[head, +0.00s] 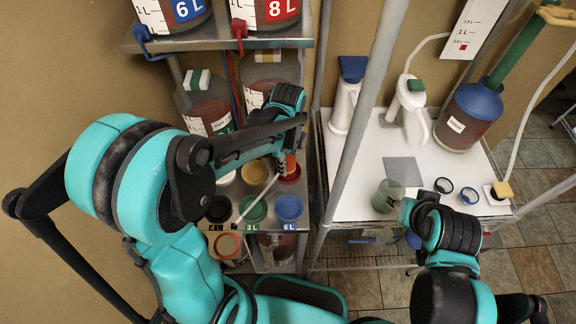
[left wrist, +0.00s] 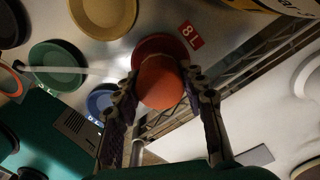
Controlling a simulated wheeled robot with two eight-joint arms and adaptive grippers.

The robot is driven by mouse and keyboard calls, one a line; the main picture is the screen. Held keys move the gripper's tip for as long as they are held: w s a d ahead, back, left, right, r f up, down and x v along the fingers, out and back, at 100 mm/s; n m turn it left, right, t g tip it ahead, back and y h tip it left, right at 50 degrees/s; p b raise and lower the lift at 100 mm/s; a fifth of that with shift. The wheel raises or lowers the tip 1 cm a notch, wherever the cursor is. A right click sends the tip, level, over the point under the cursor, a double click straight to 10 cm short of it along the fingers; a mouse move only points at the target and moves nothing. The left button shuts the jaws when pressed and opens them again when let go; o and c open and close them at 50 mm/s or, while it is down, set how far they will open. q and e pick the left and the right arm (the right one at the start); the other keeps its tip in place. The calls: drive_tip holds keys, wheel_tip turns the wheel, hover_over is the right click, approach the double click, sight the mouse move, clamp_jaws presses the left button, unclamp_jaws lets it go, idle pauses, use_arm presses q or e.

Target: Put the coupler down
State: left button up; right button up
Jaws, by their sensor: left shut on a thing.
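An orange-red coupler (left wrist: 165,88) is between the two fingers of my left gripper (left wrist: 162,92) in the left wrist view. My left gripper (head: 283,150) is shut on it. In the head view the coupler (head: 290,163) is partly hidden by the gripper. It is over the red round holder (head: 291,178), marked 8 L in the left wrist view (left wrist: 158,46). I cannot tell whether they touch. My right gripper (head: 405,205) is beside a greenish clear cup (head: 384,197) on the right; its fingers are too hidden to read.
Green (head: 254,208), blue (head: 289,207) and yellow (head: 254,173) round holders share the metal shelf. A thin pale rod or tube (head: 256,198) crosses it. A grey post (head: 362,110) stands between this shelf and the white table (head: 350,197), which bears pale bottles and a blue-topped container (head: 470,115).

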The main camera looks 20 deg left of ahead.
use_arm(q)
wheel_tip(320, 180, down, 2)
drive_tip(key=shift+w+f, duration=0.1)
drive_tip(key=shift+f, duration=0.1)
drive_tip(key=shift+r, duration=0.1)
drive_tip(key=shift+f+b, duration=0.2)
drive_tip(key=shift+b, duration=0.2)
drive_tip(key=o, duration=1.3)
drive_tip(key=shift+r, duration=0.15)
